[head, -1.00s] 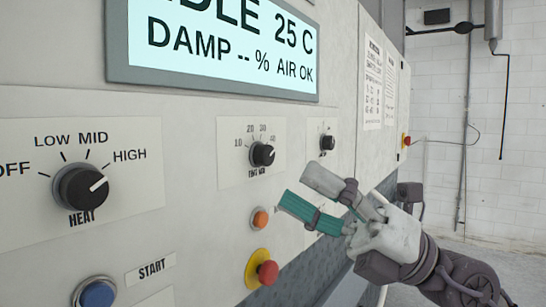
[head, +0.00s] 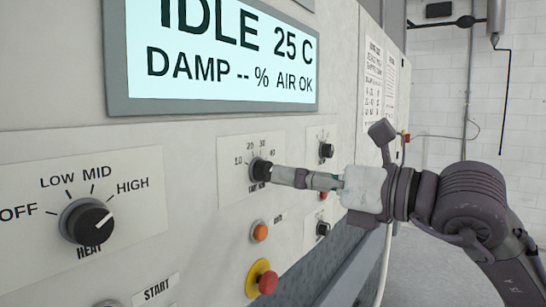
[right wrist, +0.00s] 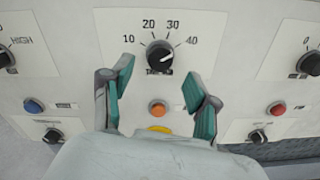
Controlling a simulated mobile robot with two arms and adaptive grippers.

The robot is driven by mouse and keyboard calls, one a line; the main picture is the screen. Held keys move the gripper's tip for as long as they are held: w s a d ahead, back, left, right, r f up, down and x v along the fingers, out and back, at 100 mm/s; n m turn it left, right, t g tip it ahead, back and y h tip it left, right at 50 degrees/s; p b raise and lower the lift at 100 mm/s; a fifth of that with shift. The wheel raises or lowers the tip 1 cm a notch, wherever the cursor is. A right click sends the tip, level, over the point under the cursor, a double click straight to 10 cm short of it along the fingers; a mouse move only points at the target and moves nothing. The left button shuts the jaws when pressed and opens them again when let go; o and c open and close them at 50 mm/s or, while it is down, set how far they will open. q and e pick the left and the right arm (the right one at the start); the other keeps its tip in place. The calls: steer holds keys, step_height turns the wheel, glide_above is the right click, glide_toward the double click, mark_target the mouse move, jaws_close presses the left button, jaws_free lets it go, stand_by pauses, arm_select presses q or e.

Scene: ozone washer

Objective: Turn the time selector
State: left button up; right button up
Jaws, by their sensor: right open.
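The time selector (head: 261,171) is a black round knob on a white plate marked 10 to 40. My left gripper is not in view.
The heat knob (head: 88,221) is on the left and another small knob (head: 326,151) on the right. An orange button (head: 260,232) and a red button on a yellow collar (head: 267,283) lie below. The display (head: 220,60) reads IDLE 25 C.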

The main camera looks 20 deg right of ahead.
mark_target(269, 173)
steer(key=shift+p+x, duration=0.7)
steer(key=shift+x, duration=1.6)
jaws_close()
